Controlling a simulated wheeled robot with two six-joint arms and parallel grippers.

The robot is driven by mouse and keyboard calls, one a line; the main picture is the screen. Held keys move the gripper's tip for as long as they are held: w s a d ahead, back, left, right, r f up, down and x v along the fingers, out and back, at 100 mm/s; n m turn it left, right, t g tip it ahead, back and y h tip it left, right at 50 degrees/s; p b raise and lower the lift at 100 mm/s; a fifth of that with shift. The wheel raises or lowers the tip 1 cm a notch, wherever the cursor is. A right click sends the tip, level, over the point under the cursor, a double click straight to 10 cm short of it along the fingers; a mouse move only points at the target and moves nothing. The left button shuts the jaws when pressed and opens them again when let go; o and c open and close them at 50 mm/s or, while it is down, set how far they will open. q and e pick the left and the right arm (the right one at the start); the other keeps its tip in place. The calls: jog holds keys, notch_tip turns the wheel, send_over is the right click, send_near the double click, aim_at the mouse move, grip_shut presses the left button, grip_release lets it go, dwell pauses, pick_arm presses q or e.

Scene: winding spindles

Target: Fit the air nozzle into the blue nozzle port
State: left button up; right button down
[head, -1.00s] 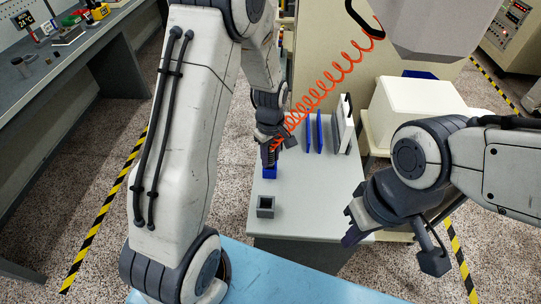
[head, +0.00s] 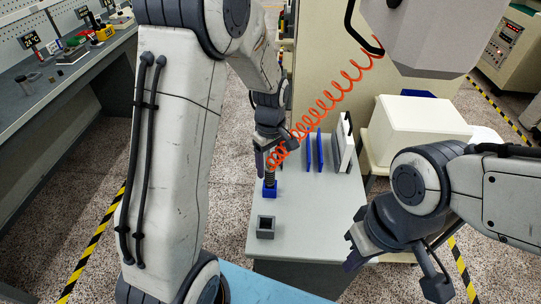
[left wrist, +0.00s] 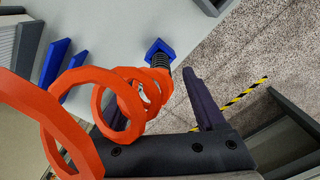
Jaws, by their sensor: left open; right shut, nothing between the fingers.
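The air nozzle (head: 269,174) is a dark ribbed piece on a coiled orange hose (head: 327,101). It stands upright at the blue nozzle port (head: 270,190), its lower end hidden there. In the left wrist view the nozzle (left wrist: 161,62) meets the blue port (left wrist: 157,47), with hose coils covering much of it. My left gripper (head: 265,158) is open, just above and beside the nozzle. My right gripper (head: 354,246) is shut and empty, off the table's right edge.
A grey square holder (head: 266,227) stands on the pale table (head: 305,225) in front of the port. Blue plates (head: 314,152) and a white panel (head: 343,145) stand behind to the right. A cream box (head: 418,128) is further right. The table's middle is clear.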

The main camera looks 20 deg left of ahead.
pick_arm(q)
notch_tip(320, 180, up, 5)
jog(key=shift+f, duration=0.1)
dwell(0.5)
jog(key=shift+s+d, duration=0.1)
jog(key=shift+d, duration=0.15)
jog(key=s+d+r+m, duration=0.1)
jog(key=s+d+m, duration=0.3)
jog(key=s+m, duration=0.2)
jog(key=s+d+r+m, duration=0.2)
jog(key=s+d+m, duration=0.3)
jog(key=s+m, duration=0.2)
jog(key=s+d+r+m+h, duration=0.1)
jog(key=s+d+m, duration=0.3)
jog(key=s, duration=0.6)
jog(key=m, duration=0.2)
jog(key=shift+s+d+r+m, duration=0.15)
jog(key=shift+s+r+m, duration=0.05)
jog(key=shift+r+m, duration=0.1)
